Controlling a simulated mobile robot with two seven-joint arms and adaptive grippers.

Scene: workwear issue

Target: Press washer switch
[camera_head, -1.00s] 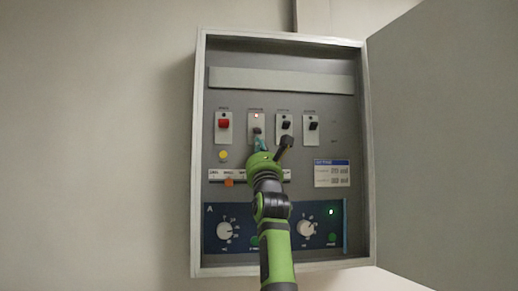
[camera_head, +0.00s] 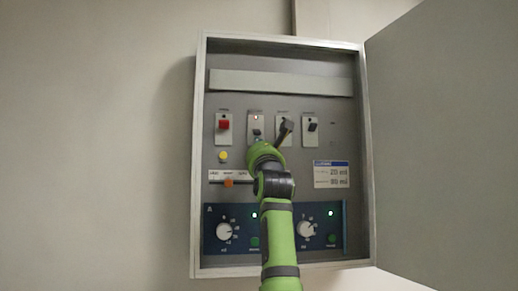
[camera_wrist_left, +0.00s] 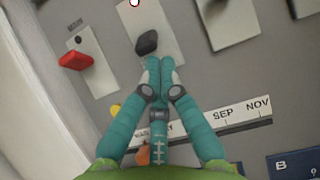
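A grey panel inside an open cabinet carries a row of switches. The second one, a dark switch (camera_head: 257,132) on a light plate with a lit red lamp above, also shows in the left wrist view (camera_wrist_left: 147,42). Its label is too blurred to read, so I cannot confirm it is the washer switch. My left gripper (camera_head: 258,141) is just below it, mostly hidden behind my green wrist. In the wrist view the teal fingers (camera_wrist_left: 160,65) are together with nothing between them, tips at the switch's lower edge. I cannot tell whether they touch it. My right gripper is out of view.
A red switch (camera_head: 223,124) is left; dark switches (camera_head: 286,125) (camera_head: 311,126) are right, the nearer partly covered by my wrist. Below are a yellow button (camera_head: 223,156), an orange slider (camera_head: 228,183) and blue dial panels (camera_head: 230,243). The cabinet door (camera_head: 445,130) stands open right.

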